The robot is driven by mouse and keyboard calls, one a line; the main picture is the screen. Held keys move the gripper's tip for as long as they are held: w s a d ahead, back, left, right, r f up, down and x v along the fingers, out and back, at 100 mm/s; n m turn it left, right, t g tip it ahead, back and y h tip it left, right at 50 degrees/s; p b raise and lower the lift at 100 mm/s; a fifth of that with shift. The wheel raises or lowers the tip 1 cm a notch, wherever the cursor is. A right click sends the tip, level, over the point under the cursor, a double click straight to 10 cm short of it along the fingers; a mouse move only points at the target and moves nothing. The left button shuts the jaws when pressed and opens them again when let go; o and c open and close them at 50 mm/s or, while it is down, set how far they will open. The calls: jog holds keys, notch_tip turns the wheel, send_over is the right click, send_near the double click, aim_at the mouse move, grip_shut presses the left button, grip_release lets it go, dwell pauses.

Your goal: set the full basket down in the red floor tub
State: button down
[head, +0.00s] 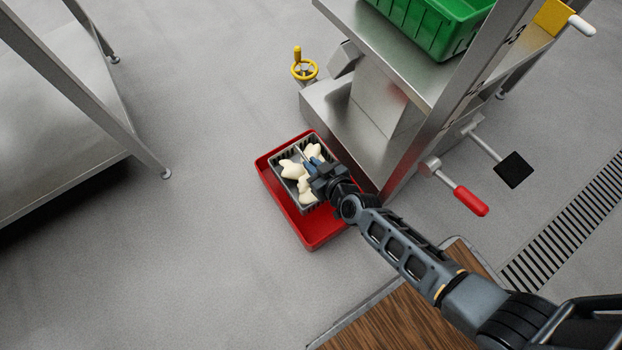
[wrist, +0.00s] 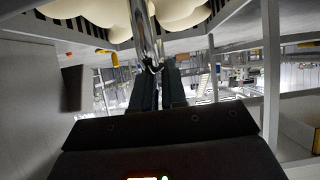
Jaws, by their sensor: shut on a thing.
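The basket (head: 276,171) is dark grey with slatted sides and holds several pale, cream-coloured pasta pieces (head: 292,169). In the head view it shows over the red floor tub (head: 319,231), within the outline of its rim; I cannot tell whether it touches the tub floor. My gripper (head: 312,166) is over the basket's middle, shut on its handle. In the wrist view the fingers (wrist: 158,84) close on a shiny metal bar, the basket handle (wrist: 146,35), with pasta and the slatted rim above. The arm hides part of the basket's right side.
A steel machine (head: 375,140) stands right beside the tub, with a yellow handwheel (head: 304,70), a red-handled lever (head: 470,200) and a green crate (head: 430,25) on top. A steel table (head: 60,110) stands at left. Bare floor (head: 200,240) lies left of the tub.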

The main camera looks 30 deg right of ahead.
jog(key=shift+s+d+f+b, duration=0.1)
jog(key=shift+f+b, duration=0.1)
jog(key=shift+f, duration=0.2)
jog(key=shift+s+d+f+b, duration=0.1)
jog(key=shift+f+b, duration=0.1)
jog(key=shift+f, duration=0.2)
notch_tip(320, 180, down, 10)
jog(key=b, duration=0.8)
jog(key=shift+r+b, duration=0.25)
jog(key=shift+b, duration=0.1)
jog(key=c, duration=1.1)
grip_release()
jog(key=shift+s+r, duration=0.1)
jog(key=shift+s, duration=0.05)
jog(key=p+v, duration=0.6)
jog(key=v, duration=0.5)
jog(key=shift+s, duration=0.35)
jog(key=shift+a+r, duration=0.1)
jog(key=shift+r, duration=0.1)
